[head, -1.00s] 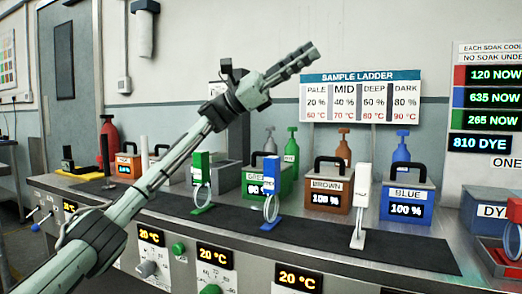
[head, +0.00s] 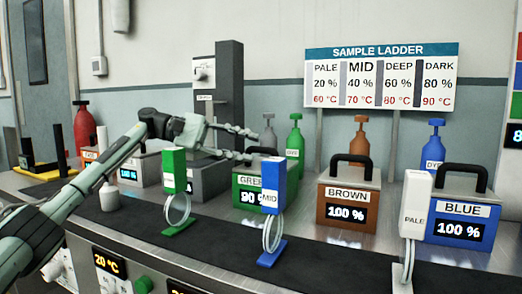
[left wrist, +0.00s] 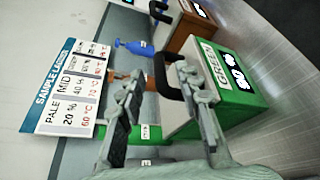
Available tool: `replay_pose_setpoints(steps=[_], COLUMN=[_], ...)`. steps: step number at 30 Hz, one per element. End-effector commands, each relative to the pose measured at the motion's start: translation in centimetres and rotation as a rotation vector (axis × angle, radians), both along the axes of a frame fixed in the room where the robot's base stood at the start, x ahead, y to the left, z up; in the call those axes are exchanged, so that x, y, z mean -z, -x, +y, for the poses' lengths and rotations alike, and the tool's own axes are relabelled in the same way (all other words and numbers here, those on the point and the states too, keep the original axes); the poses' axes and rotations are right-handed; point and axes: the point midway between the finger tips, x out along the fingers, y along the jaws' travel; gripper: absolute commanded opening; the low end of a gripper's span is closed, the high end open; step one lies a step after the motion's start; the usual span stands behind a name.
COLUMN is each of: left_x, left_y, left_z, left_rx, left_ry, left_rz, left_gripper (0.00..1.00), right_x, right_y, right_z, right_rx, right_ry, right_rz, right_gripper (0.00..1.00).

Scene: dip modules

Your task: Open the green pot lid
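The green pot (head: 238,207) stands on the counter, with a GREEN label and a lit percentage display; it also shows in the left wrist view (left wrist: 238,106). Its lid carries a black arched handle (left wrist: 160,75), partly covered by my fingers. My left gripper (head: 252,145) is open at the handle's height, reaching in from the left. In the left wrist view its two fingers (left wrist: 155,83) are spread, with the handle between or just beyond their tips. I cannot tell whether they touch it. The lid appears seated on the pot. My right gripper is not in view.
A green strip stand (head: 174,170) and a blue MID stand (head: 271,187) are in front of the green pot. The brown pot (head: 347,190) is to its right, then a PALE stand (head: 415,205) and the blue pot (head: 462,230). Dye bottles (head: 296,137) stand behind.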

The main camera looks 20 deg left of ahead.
Motion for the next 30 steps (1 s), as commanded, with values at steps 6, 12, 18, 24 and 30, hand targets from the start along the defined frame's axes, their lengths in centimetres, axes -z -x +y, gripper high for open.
replay_pose_setpoints(steps=[6,12,18,24,30], left_x=[0.7,1.0,1.0,1.0,1.0], left_y=[-1.0,-1.3,-1.4,-1.4,-1.4], left_z=[-3.2,-4.4,-4.4,-4.4,-4.4], left_rx=[0.001,-0.001,-0.001,-0.002,-0.002], left_ry=[0.0,0.002,0.002,0.002,0.002], left_rz=[0.002,0.002,0.002,0.002,0.002], left_gripper=[0.34,0.34,0.34,0.14,0.0], right_x=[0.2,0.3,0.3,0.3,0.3], right_y=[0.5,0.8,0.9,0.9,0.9], right_z=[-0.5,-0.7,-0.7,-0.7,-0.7], right_rx=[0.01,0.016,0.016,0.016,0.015], right_ry=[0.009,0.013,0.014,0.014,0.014], right_rz=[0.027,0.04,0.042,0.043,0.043], right_gripper=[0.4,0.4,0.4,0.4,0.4])
